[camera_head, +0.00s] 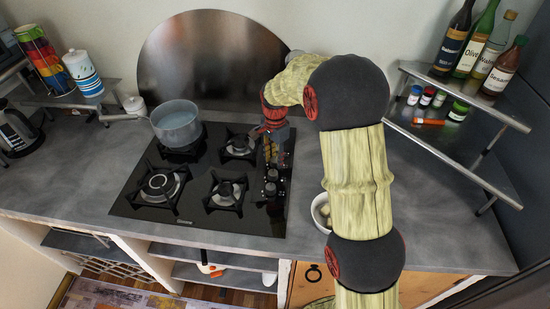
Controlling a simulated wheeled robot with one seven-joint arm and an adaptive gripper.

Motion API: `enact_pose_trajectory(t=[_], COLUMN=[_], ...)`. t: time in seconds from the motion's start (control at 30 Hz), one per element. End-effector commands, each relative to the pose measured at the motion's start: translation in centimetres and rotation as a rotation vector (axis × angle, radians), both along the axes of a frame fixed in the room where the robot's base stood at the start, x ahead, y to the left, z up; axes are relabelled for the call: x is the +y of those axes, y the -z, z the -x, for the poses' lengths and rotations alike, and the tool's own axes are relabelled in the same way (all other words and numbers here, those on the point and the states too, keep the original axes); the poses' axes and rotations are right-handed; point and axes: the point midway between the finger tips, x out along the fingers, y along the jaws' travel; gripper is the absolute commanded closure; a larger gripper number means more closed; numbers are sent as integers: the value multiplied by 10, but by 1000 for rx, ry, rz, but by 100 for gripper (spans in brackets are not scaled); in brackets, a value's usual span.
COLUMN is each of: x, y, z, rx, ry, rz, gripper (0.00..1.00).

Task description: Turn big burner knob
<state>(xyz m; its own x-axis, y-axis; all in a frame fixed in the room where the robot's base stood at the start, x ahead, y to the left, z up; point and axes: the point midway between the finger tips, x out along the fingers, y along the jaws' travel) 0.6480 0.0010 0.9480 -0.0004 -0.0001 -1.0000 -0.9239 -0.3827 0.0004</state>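A black glass gas cooktop (140,201) is set in the grey counter. Its widest burner (161,187) appears to be at the front left. A column of small dark knobs (270,189) runs along the cooktop's right side. Two knobs show clearly toward the front; the farther part of the column is covered by my gripper. My gripper (273,160) points down over the far part of this column. Its fingers are small and dark against the cooktop, so I cannot tell whether they are open or touch a knob.
A metal splash plate (210,60) rises behind the cooktop. A white bowl (319,212) sits right of the cooktop, partly behind my arm. A rack (457,152) with bottles and spice jars stands at right.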

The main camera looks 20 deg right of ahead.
Motion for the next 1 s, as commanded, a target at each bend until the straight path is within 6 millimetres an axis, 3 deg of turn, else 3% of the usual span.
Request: enact_pose_trajectory(t=[0.5, 1.0], x=[0, 0], y=[0, -3], z=[0, 0], rx=[-1, -1], ry=[0, -145], rz=[0, 0], gripper=[99, 99])
